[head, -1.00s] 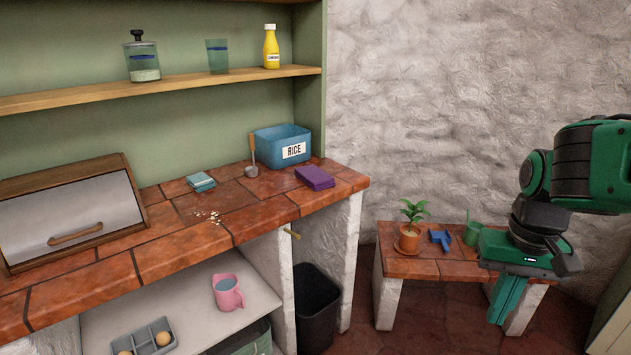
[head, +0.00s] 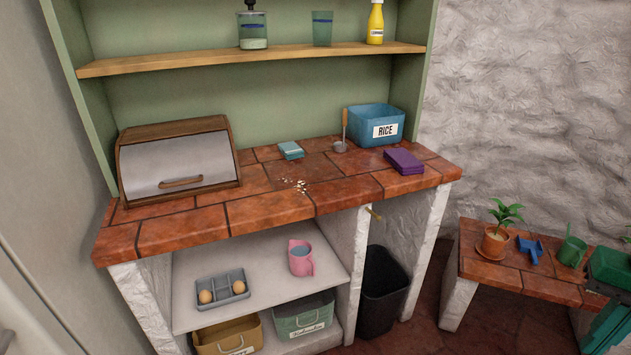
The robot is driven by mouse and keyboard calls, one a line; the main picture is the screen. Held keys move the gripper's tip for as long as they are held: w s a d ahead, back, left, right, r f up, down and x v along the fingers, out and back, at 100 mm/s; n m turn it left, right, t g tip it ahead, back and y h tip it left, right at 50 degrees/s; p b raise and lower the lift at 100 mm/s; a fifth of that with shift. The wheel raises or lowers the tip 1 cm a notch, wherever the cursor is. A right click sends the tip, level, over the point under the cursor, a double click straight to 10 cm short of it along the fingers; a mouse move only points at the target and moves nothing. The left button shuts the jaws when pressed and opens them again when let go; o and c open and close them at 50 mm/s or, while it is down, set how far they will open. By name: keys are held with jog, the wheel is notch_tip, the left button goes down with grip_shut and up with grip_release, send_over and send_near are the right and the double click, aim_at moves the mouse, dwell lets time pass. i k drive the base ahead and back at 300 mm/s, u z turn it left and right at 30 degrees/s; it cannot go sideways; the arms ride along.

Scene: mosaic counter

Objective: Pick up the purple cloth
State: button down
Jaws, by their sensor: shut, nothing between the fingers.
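The purple cloth (head: 404,161) lies folded on the tiled counter (head: 215,222), near its right end and in front of the blue rice bin (head: 377,124). My gripper (head: 606,330) is at the lower right edge of the head view, partly cut off, by the low tiled bench and well to the right of the cloth. It is shut and holds nothing. Nothing covers the cloth.
A teal cloth (head: 290,150), crumbs (head: 298,185), a ladle (head: 342,143) and a bread box (head: 178,163) are on the counter. A shelf (head: 250,60) runs above. The low bench (head: 500,276) bears a potted plant (head: 498,238). A black bin (head: 382,290) stands below.

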aim_at(401, 159)
jog(key=z, duration=0.05)
jog(key=k, duration=0.4)
jog(key=u, duration=0.6)
jog(key=i, duration=1.15)
jog(key=z, duration=0.4)
jog(key=i, duration=0.85)
jog(key=z, duration=0.5)
